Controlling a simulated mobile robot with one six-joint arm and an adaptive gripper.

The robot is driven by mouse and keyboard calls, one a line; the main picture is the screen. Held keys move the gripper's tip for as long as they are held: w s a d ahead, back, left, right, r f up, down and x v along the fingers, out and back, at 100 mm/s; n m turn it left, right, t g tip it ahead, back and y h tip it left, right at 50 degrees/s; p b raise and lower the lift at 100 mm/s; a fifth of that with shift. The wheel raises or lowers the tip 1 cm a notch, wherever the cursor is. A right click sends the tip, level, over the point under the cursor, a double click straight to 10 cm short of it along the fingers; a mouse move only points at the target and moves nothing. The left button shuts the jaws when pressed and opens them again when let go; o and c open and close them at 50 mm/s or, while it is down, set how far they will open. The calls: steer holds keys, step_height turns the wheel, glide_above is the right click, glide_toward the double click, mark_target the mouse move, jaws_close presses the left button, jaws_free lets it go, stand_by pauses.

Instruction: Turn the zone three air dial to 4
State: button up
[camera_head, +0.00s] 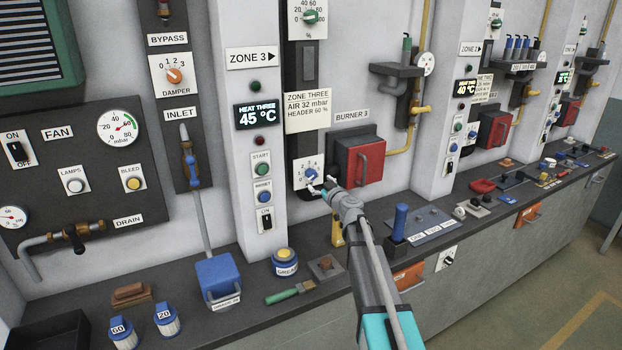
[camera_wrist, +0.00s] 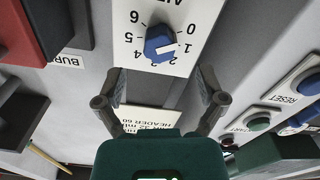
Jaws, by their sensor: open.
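The zone three air dial is a blue knob (camera_head: 311,174) on a white plate low on the dark strip beside the burner 3 unit. In the wrist view the blue knob (camera_wrist: 160,42) has a white pointer mark, which appears to lie toward the 1 to 2 side of the scale. The picture is upside down there, with 4 at the lower left of the knob. My gripper (camera_head: 322,186) is just in front of and below the dial. In the wrist view my gripper (camera_wrist: 162,75) is open and empty, its fingers apart, with the knob beyond the gap between them.
A red burner box (camera_head: 359,161) stands just right of the dial. The zone 3 post with start and reset buttons (camera_head: 262,170) is to the left.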

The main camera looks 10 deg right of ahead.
mark_target(313, 177)
steer(key=shift+x, duration=2.6)
steer(key=c, duration=1.1)
steer(key=shift+a, duration=0.35)
steer(key=shift+c, duration=0.2)
steer(key=shift+d, duration=0.25)
